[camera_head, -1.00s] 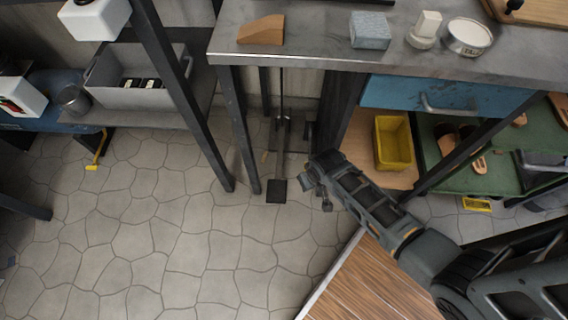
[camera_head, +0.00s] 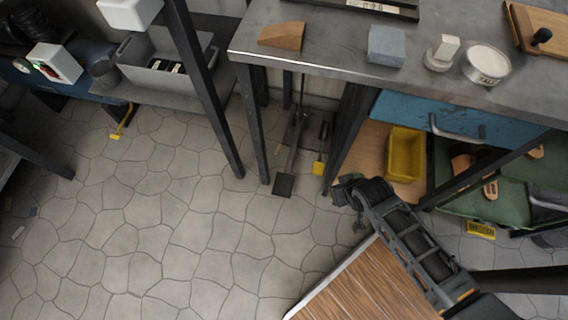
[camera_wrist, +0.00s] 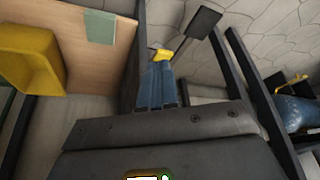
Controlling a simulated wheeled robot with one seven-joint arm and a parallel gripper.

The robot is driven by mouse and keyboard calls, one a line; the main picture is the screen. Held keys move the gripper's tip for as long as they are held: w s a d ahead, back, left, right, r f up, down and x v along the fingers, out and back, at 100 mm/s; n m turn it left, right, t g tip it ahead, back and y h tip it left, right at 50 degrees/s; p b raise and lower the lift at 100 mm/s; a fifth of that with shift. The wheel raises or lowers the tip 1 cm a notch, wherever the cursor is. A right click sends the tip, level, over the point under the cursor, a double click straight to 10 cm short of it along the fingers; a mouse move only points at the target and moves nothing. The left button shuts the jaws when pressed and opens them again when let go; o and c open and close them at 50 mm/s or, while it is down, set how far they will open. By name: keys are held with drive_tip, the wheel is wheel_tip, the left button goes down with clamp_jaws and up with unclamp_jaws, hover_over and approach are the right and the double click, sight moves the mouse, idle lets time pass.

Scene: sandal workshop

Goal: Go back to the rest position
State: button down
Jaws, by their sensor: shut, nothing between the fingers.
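My gripper (camera_head: 346,192) shows at the end of my arm in the head view, near the middle right. It is shut and holds nothing. It is above the floor in front of the workbench (camera_head: 330,62), near a bench leg and left of the yellow bin (camera_head: 404,155). The fingertips are small and dark here, so their detail is hard to make out. In the wrist view a dark plate with screws fills the lower middle, and I cannot tell clearly what it belongs to.
A brown wedge (camera_head: 282,36), a grey-blue block (camera_head: 387,46) and a round tin (camera_head: 487,64) stand on the workbench. A black foot pedal (camera_head: 283,185) is on the floor left of my gripper. A wooden panel (camera_head: 365,285) is below my arm.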

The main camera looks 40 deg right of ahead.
idle(0.3)
drive_tip(key=s+a+r+n+t+y, duration=0.1)
drive_tip(key=s+a+r+t, duration=0.25)
drive_tip(key=r, duration=0.95)
drive_tip(key=s+a+r+n+t, duration=0.25)
drive_tip(key=s+r, duration=0.25)
drive_tip(key=r, duration=0.8)
drive_tip(key=s+a+r+n+t+y, duration=0.1)
drive_tip(key=s+a+r+t, duration=0.3)
drive_tip(key=r, duration=0.9)
wheel_tip(320, 180, up, 15)
drive_tip(key=p, duration=1.5)
drive_tip(key=shift+s+d+f, duration=0.15)
drive_tip(key=shift+s+d, duration=0.05)
drive_tip(key=shift+d, duration=0.15)
drive_tip(key=shift+s, duration=0.1)
